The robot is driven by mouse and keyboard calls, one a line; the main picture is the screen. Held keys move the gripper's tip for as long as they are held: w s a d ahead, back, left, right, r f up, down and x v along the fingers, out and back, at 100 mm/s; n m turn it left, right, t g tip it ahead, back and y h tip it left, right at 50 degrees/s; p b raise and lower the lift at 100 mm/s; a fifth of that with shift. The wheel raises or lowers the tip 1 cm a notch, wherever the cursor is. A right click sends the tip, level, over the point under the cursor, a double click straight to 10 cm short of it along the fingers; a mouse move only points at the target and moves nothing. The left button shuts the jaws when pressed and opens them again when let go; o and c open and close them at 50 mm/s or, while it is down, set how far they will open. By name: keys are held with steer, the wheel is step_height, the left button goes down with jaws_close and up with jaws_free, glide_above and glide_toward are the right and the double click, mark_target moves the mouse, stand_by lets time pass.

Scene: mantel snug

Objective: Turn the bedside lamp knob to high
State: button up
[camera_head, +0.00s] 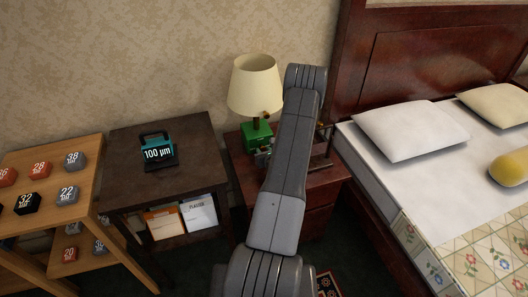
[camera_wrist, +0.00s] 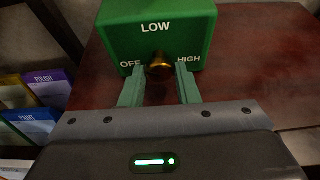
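The bedside lamp stands on a red-brown nightstand, with a cream shade (camera_head: 255,86) and a green box base (camera_head: 256,134). In the wrist view the base (camera_wrist: 120,36) is marked OFF at left, LOW at top and HIGH at right. A round brass knob (camera_wrist: 160,67) sits on its front face between these labels. The knob's setting is not clear. My gripper (camera_wrist: 160,76) has its two green fingers apart, one on each side of the knob. I cannot tell whether the fingertips touch it. In the head view my gripper (camera_head: 264,153) is at the lamp base, partly hidden.
The nightstand (camera_head: 322,178) is close beside the bed (camera_head: 405,160). A dark table (camera_head: 190,155) with a teal block marked 100 µm (camera_head: 157,150) stands left of it, then a wooden shelf (camera_head: 90,158) with several numbered blocks. Coloured papers (camera_wrist: 35,110) lie below left.

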steer(key=shift+b, duration=0.4)
steer(key=m+y+b, duration=0.1)
steer(key=m+b, duration=0.1)
steer(key=shift+w+d+f+b, duration=0.1)
steer(key=shift+f+b, duration=0.05)
steer(key=shift+b, duration=0.2)
steer(key=shift+d+m+g+y+b, duration=0.1)
steer(key=shift+m+g+y+b, duration=0.2)
steer(key=shift+m+y+b, duration=1.05)
steer(key=shift+m, duration=0.25)
steer(key=o, duration=0.9)
steer(key=shift+o, duration=0.2)
